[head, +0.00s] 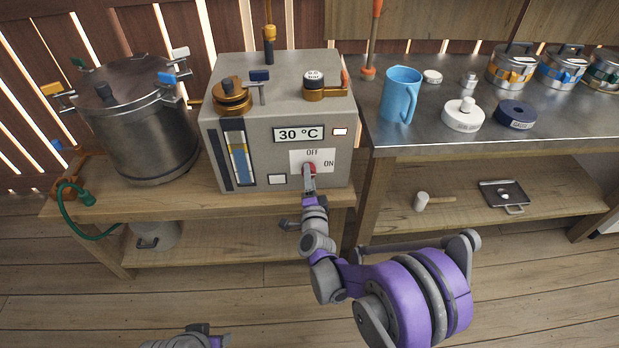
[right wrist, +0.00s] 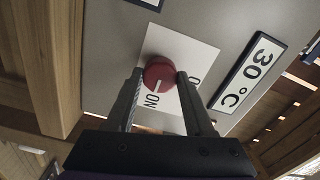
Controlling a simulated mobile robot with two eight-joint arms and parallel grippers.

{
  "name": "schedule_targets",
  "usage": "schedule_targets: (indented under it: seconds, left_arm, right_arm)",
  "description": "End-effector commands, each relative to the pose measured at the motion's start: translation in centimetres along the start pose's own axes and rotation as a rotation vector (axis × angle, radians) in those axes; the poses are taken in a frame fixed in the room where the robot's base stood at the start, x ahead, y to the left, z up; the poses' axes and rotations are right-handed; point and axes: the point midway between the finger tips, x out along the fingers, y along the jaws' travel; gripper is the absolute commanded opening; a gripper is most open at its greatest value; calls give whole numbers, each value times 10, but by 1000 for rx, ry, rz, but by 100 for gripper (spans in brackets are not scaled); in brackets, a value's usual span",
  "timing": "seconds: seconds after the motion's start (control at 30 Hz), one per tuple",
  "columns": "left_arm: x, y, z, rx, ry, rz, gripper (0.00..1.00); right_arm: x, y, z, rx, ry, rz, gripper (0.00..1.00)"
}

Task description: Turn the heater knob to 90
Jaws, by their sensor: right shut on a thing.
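The heater is a grey box (head: 262,165) on the wooden bench, with a display (head: 298,134) reading 30 °C. Its red knob (head: 310,168) sits on a white plate marked OFF above and ON to the right. In the right wrist view the red knob (right wrist: 160,72) lies between my right gripper's fingers (right wrist: 162,82), and its white mark points towards ON. My right gripper (head: 309,174) is shut on the knob in the head view too, hiding part of it. Part of my left arm (head: 190,340) shows at the bottom edge; its fingertips are not visible.
A large steel pot (head: 145,130) stands left of the heater, with a green hose (head: 72,200) beside it. A blue jug (head: 400,95), white and dark discs and several lidded pots stand on the right-hand table (head: 440,128). The floor in front is clear.

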Motion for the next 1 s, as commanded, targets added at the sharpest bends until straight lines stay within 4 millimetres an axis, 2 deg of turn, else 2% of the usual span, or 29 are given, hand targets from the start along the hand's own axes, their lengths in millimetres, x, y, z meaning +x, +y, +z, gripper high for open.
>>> schedule_targets:
  seconds: [0.03, 0.17, 0.2, 0.57, 0.67, 1.0]
  left_arm:
    - [0, 0, 0, 0, 0, 0, 50]
    - [0, 0, 0, 0, 0, 0, 50]
    - [0, 0, 0, 0, 0, 0, 50]
    - [-1, 0, 0, 0, 0, 0, 50]
    - [-4, 0, -1, 0, 1, 0, 50]
    - [-12, 0, -2, 0, 2, 0, 50]
  right_arm:
    - [-1, 0, 1, 3, -2, 1, 57]
    - [0, 0, 0, 2, -1, 1, 80]
    - [0, 0, 0, 2, -1, 1, 83]
    - [-6, 0, 0, 0, -1, 0, 83]
    - [-20, -1, 0, 1, -1, 0, 83]
    - [-87, -1, 0, 1, -1, 0, 83]
